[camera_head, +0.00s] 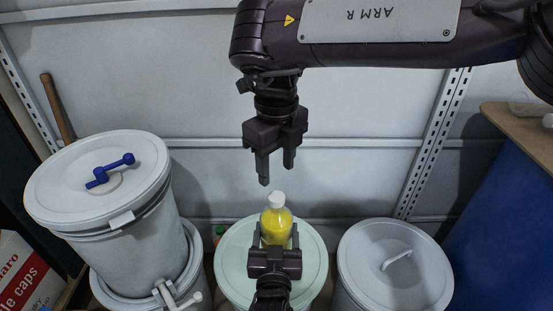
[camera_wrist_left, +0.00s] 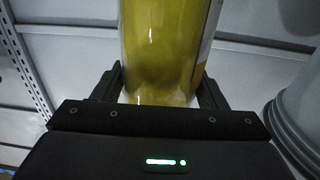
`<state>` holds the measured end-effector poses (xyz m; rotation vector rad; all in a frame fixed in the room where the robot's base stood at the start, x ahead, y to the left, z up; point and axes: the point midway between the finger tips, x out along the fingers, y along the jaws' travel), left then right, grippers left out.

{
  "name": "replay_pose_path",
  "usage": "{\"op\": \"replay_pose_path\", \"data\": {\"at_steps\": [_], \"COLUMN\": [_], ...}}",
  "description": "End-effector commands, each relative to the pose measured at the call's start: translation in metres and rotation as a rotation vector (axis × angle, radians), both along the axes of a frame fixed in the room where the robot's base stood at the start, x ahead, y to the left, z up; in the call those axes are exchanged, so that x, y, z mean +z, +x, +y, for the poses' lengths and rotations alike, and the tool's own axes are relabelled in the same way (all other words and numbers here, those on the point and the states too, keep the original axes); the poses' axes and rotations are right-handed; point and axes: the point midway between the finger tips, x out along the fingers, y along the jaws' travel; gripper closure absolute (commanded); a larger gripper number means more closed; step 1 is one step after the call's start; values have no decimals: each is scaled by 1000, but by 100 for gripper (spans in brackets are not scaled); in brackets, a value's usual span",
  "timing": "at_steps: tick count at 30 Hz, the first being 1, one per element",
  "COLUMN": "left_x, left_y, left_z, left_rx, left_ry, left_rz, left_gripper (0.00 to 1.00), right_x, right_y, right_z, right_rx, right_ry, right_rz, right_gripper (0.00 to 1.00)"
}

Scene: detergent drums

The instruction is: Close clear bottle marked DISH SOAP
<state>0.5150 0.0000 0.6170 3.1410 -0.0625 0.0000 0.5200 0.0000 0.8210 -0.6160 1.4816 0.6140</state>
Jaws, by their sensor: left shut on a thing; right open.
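A clear bottle (camera_head: 276,226) with yellow liquid stands upright above the middle drum's pale green lid. A white cap (camera_head: 277,199) sits at its top; I cannot tell how tight it is. No lettering is readable from here. My left gripper (camera_head: 274,240) is shut on the bottle's lower body from the near side. In the left wrist view the bottle (camera_wrist_left: 163,50) fills the space between the fingers, its top out of frame. My right gripper (camera_head: 276,172) is open and empty, pointing down above the cap and apart from it.
The pale green drum lid (camera_head: 236,262) lies under the bottle. A white drum with a blue-handled lid (camera_head: 70,190) stands stacked at left. A white lid with a handle (camera_head: 365,262) is at right, beside a blue drum (camera_head: 505,215).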

Motion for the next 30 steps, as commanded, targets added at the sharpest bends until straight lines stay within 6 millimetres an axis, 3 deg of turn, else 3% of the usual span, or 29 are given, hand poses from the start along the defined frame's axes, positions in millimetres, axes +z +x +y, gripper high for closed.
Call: {"op": "replay_pose_path", "data": {"at_steps": [13, 26, 30], "left_x": [0, 0, 0], "left_y": [0, 0, 0], "left_z": [0, 0, 0], "left_rx": [1, 1, 1], "left_ry": [0, 0, 0], "left_rz": [0, 0, 0], "left_gripper": [98, 98, 98], "right_x": [-64, -72, -72], "right_y": [-1, 0, 0], "right_z": [0, 0, 0], "right_rx": [-2, -1, -1], "right_ry": [1, 1, 1], "right_rz": [4, 1, 1], "right_gripper": [51, 51, 70]}}
